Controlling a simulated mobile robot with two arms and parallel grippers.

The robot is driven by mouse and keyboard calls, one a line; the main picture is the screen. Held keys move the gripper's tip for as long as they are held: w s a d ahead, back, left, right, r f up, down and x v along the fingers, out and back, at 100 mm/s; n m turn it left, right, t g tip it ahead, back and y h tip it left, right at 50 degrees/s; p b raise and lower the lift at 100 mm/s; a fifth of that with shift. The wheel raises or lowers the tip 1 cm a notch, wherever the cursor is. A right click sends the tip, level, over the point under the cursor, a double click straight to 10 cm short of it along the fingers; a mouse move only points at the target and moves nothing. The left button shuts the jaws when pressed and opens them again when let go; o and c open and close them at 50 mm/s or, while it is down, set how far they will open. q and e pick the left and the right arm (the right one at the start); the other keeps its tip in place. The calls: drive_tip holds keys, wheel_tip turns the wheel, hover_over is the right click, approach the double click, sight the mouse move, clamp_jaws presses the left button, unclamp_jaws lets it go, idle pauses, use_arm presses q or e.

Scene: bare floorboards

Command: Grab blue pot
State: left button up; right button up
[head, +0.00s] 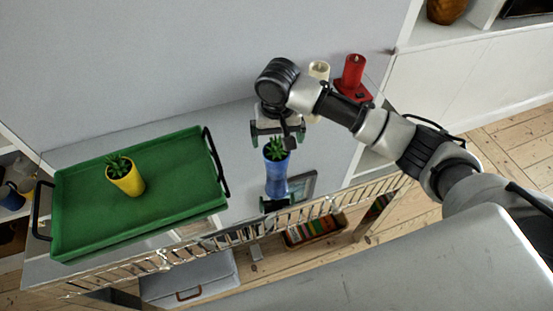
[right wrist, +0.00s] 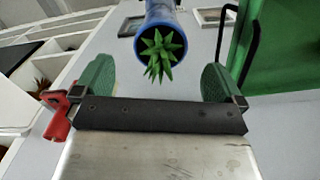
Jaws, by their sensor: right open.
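The blue pot (head: 276,180) stands on the grey tabletop with a spiky green succulent in it, right of the green tray. In the right wrist view the pot (right wrist: 150,45) shows beyond the fingers, roughly midway between them, its plant facing the camera. My right gripper (head: 278,136) is open, its green-padded fingers close to the plant on the far side of the pot. The fingers (right wrist: 157,86) are spread wide with nothing between them in the wrist view. Whether they touch the plant I cannot tell. My left gripper is not in view.
A green tray (head: 80,225) with black handles holds a yellow pot (head: 125,180) with a succulent. A red candle (head: 353,72) and a cream candle (head: 319,70) stand at the back right. A dark picture frame (head: 302,186) lies beside the blue pot, near the table's railing.

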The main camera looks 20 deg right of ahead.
sight(276, 155)
drive_tip(key=f, duration=0.6)
drive_tip(key=f+p, duration=0.1)
drive_tip(key=f, duration=0.2)
drive_tip(key=shift+w, duration=0.3)
drive_tip(key=shift+r, duration=0.1)
drive_tip(key=c, duration=1.1)
drive_tip(key=shift+c, duration=0.2)
drive_tip(key=shift+r, duration=0.15)
